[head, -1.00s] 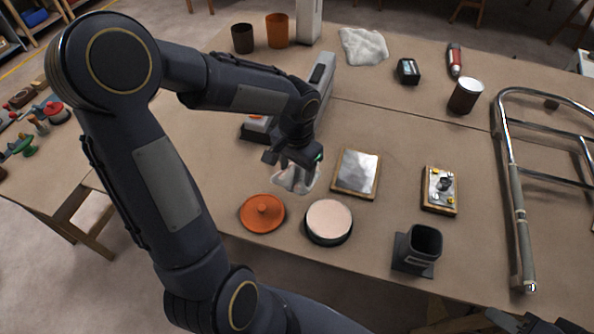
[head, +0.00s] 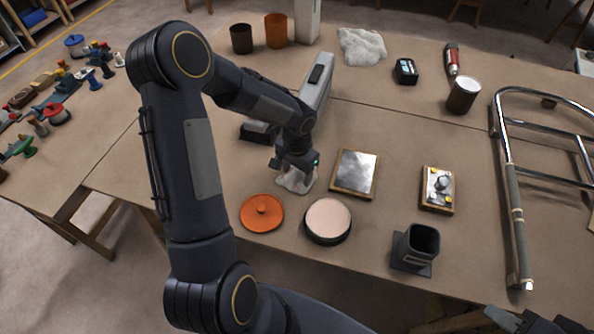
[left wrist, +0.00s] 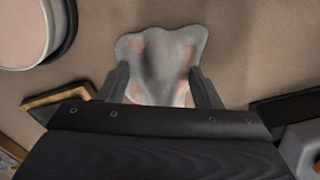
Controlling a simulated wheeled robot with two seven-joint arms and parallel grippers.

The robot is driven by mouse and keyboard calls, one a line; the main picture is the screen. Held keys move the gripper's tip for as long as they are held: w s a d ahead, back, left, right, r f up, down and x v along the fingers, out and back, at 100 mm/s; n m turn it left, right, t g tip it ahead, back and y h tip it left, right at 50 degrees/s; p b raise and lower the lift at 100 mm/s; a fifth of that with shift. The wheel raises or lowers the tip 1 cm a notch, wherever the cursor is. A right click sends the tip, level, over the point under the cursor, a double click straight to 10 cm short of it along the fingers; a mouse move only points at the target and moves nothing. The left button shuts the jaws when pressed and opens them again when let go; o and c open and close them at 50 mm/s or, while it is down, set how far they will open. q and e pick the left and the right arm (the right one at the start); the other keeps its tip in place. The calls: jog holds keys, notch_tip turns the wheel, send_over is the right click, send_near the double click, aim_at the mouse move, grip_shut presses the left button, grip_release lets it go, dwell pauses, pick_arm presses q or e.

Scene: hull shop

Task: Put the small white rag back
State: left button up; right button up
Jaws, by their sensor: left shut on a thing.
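The small white rag (head: 294,182) is at the table's near side, between the orange lid and a framed metal plate. It shows pinkish stains in the left wrist view (left wrist: 160,48). My left gripper (head: 297,170) is above it, pointing down, with its fingers shut on the rag. The rag spreads out beyond the fingertips and appears to lie on or just above the tabletop. A larger white cloth (head: 362,46) lies at the table's back. Part of my right gripper (head: 535,322) shows at the bottom right edge; its fingers are not clear.
The orange lid (head: 262,212), a round pale-topped tin (head: 327,220) and the framed plate (head: 355,173) stand close around the rag. A dark square cup (head: 417,247) and a small fitting board (head: 437,188) are further right. A metal rail frame (head: 514,205) fills the right side.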

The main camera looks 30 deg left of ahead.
aim_at(297, 170)
pick_arm(q)
jog(key=shift+f+b, duration=0.3)
jog(key=o, duration=0.9)
jog(key=shift+r, duration=0.15)
jog(key=shift+o, duration=0.2)
notch_tip(297, 170, up, 12)
jog(key=s+d+r+n+t+h, duration=0.1)
jog(key=s+d+r+t+h, duration=0.1)
jog(key=s, duration=0.8)
jog(key=s+d+r+n+t+h, duration=0.1)
jog(key=s+d+r, duration=0.4)
jog(key=s, duration=0.6)
jog(key=r+n+t, duration=0.1)
jog(key=t, duration=0.1)
jog(key=shift+d+r+t+h+p, duration=0.2)
jog(key=shift+d+t+h+p, duration=0.1)
jog(key=shift+h+p, duration=0.1)
jog(key=shift+n, duration=0.3)
